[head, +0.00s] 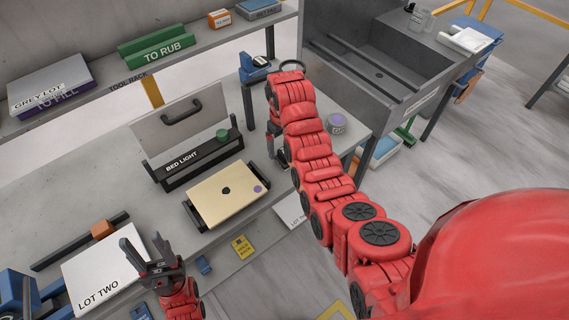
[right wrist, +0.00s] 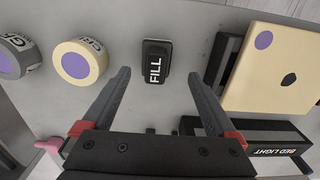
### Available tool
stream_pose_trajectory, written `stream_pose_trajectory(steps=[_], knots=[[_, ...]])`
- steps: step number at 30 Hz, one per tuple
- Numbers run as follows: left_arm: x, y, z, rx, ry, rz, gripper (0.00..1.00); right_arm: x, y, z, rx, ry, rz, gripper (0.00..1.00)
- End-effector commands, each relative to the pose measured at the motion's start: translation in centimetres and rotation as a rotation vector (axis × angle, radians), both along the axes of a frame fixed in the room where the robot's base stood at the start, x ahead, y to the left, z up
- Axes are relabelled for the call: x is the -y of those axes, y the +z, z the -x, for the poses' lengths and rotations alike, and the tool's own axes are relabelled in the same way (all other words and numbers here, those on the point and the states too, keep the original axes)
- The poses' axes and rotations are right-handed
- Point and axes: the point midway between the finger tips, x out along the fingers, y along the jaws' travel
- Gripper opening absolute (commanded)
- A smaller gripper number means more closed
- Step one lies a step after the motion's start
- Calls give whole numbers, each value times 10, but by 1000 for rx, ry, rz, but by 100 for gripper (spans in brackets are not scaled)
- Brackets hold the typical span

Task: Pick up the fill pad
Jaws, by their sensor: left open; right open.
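The fill pad (right wrist: 155,62) is a small black block with a white FILL label, lying on the grey stone top in the right wrist view. My right gripper (right wrist: 159,77) is open; its two fingertips show on either side of the pad, with gaps and no visible contact. In the head view my red right arm hangs over the bench and I cannot make out the pad there. My left gripper (head: 147,253) is open and empty at the lower left, over the white LOT TWO board (head: 103,268).
A cream slab (head: 225,194) sits in a black holder beside the BED LIGHT stand (head: 200,155). Two purple-topped tins (right wrist: 82,64) (right wrist: 14,58) stand left of the pad in the wrist view. A tool rack shelf (head: 140,72) runs behind; a sink (head: 375,70) is beyond.

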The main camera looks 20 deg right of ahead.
Motion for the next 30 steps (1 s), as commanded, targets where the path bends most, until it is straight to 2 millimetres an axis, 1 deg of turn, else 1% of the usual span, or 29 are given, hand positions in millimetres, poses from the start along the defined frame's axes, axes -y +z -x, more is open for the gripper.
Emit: stream_pose_trajectory(steps=[2,4,9,12,16,24,26,30], knots=[[0,5,0,0,0,0,50,1,-1,0,-1,0,0,92],[0,14,0,1,0,0,50,2,-5,1,-5,-1,0,92],[0,32,0,0,0,0,50,7,-26,0,-4,-1,0,92],[0,33,0,0,0,0,50,7,-39,-1,-3,0,0,92],[0,36,0,0,0,0,50,7,-48,-1,-3,-1,0,92],[0,35,0,0,0,0,50,7,-51,-1,0,-1,0,92],[0,35,0,0,0,0,50,7,-51,-1,0,-1,0,84],[0,35,0,0,0,0,50,7,-51,-1,0,0,0,58]])
